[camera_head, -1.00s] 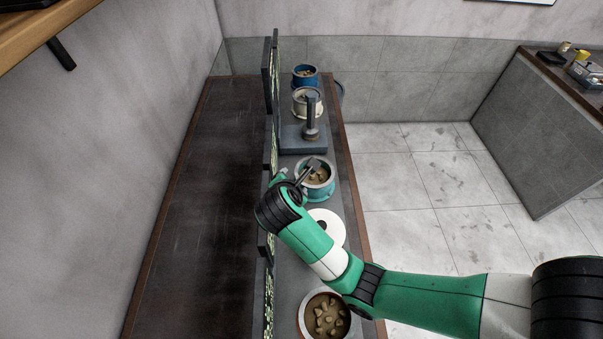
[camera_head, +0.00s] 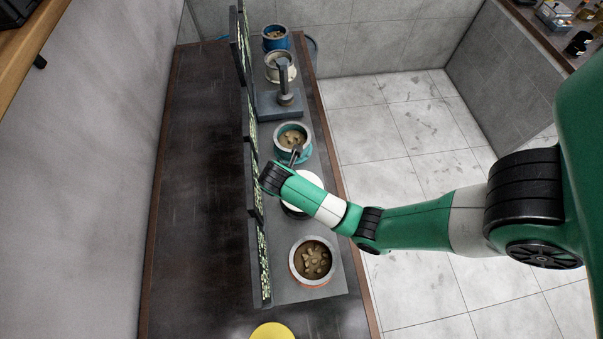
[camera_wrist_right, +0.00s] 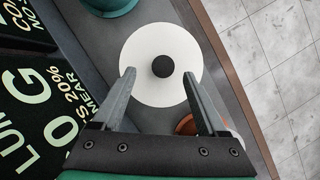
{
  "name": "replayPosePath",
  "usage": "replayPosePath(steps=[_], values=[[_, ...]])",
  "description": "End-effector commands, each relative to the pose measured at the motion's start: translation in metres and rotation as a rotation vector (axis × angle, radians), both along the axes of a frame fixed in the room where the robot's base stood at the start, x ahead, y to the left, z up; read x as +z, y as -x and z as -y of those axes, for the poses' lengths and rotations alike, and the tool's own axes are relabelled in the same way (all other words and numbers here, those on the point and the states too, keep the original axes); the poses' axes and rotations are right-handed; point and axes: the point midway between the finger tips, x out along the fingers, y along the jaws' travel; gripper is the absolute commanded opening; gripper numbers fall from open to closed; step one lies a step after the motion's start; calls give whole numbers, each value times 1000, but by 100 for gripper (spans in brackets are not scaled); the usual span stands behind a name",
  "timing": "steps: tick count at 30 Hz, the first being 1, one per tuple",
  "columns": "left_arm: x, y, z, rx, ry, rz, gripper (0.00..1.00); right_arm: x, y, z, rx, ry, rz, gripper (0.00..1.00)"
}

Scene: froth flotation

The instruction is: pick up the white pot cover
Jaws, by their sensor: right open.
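The white pot cover (camera_wrist_right: 136,52) is a round disc with a black knob (camera_wrist_right: 162,67) at its centre, seen from above in the right wrist view. In the head view the cover (camera_head: 313,178) is partly hidden behind my right arm. My right gripper (camera_wrist_right: 158,72) is open and empty. Its two fingers reach over the cover, one on each side of the knob in the picture. I cannot tell whether they touch the cover. In the head view a dark part of the right gripper (camera_head: 296,154) shows between the cover and a teal pot. My left gripper is not in view.
A teal pot (camera_head: 278,151) stands beyond the cover and an orange-based pot (camera_head: 293,277) nearer, both holding brown lumps. A grey stand (camera_head: 271,108), a cream pot and a blue pot are farther back. Dark sign panels (camera_head: 263,262) line the left side. A yellow disc (camera_head: 272,331) lies at the front.

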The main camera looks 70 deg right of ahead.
Motion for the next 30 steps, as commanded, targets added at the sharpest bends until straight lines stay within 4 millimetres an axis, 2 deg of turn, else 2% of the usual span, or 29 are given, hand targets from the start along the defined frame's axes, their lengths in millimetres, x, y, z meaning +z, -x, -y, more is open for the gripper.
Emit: replayPosePath(steps=[5,13,21,30], values=[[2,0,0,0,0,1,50,-5,1,3,0,0,0,76],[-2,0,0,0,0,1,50,-45,10,17,-1,0,0,76],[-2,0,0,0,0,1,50,-49,9,19,0,0,3,76],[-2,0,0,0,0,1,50,-49,9,19,0,1,3,22]])
